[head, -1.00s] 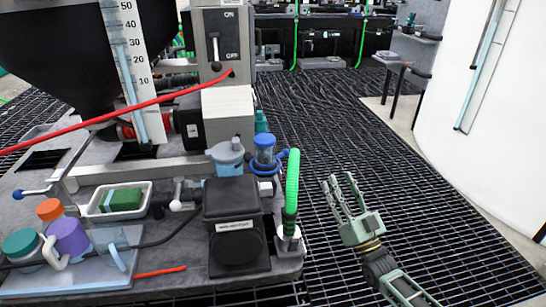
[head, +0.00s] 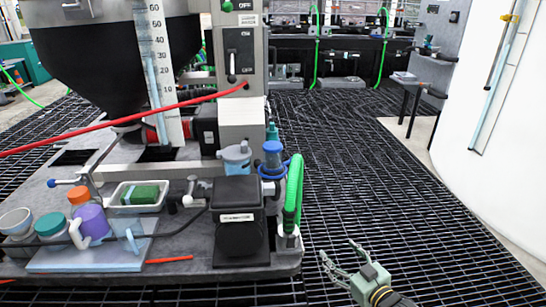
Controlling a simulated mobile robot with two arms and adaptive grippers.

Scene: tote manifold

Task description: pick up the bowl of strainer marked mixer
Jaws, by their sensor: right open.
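A strainer with a blue cap (head: 272,148) and a clear blue bowl (head: 270,167) stands upright at the right side of the grey skid. A light-blue translucent vessel (head: 237,161) with a grey-blue lid stands just left of it. A black box (head: 238,215) with a white label stands in front of them. The label is too small to read, and I see no readable mixer mark on either vessel. My right gripper (head: 338,252) is open and empty, at the bottom of the view over the floor grating, right of and nearer than the strainer. My left gripper is out of view.
A green hose (head: 294,185) rises close to the strainer's right side. A red hose (head: 100,130) crosses above the skid. A white tray (head: 122,205) with a green block and several capped jars stand at left. The grating (head: 370,180) to the right is clear.

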